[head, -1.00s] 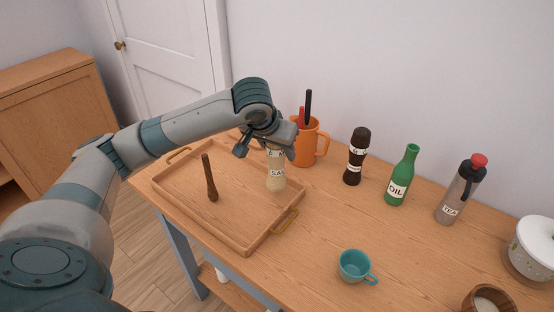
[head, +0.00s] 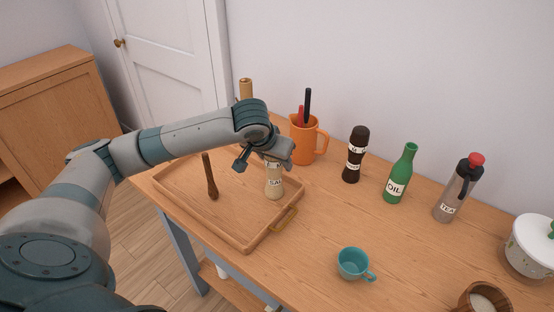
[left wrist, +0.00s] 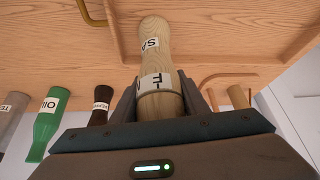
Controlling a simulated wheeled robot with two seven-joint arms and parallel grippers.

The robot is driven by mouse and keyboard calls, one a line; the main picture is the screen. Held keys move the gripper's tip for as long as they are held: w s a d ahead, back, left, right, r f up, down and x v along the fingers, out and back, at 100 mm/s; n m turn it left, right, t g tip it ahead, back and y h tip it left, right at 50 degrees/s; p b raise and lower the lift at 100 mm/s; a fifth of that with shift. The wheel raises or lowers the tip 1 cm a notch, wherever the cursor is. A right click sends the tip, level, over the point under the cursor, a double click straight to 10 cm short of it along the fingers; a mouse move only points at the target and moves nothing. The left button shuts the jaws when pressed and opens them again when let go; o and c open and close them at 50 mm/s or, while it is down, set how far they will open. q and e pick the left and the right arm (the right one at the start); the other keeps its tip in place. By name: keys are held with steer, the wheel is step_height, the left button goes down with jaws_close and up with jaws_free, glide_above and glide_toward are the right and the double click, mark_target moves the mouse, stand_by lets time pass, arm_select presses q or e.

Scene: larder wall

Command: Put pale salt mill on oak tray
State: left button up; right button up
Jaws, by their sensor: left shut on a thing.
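The pale salt mill (head: 274,186) is a light wooden mill with a white label. It stands roughly upright over the right part of the oak tray (head: 232,236), inside its rim. I cannot tell whether its base touches the tray floor. My left gripper (head: 268,159) is shut on the mill's upper part. The left wrist view shows the mill (left wrist: 154,45) between the two fingers (left wrist: 160,98), with the tray's wooden floor beyond. My right gripper is not in view.
A dark wooden pestle-like piece (head: 210,178) stands on the tray's left part. Behind are an orange mug (head: 306,146), a dark pepper mill (head: 354,155), a green oil bottle (head: 400,175) and a grey tea flask (head: 450,195). A teal cup (head: 353,263) sits in front.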

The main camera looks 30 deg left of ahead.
arm_select(q)
steer(key=o, duration=1.2)
steer(key=shift+o, duration=0.2)
steer(key=shift+s+d+r, duration=0.1)
steer(key=shift+s+r, duration=0.2)
steer(key=shift+r, duration=0.3)
steer(key=b+v, duration=0.1)
steer(key=v, duration=0.9)
steer(key=shift+s+r, duration=0.2)
steer(key=shift+r, duration=0.2)
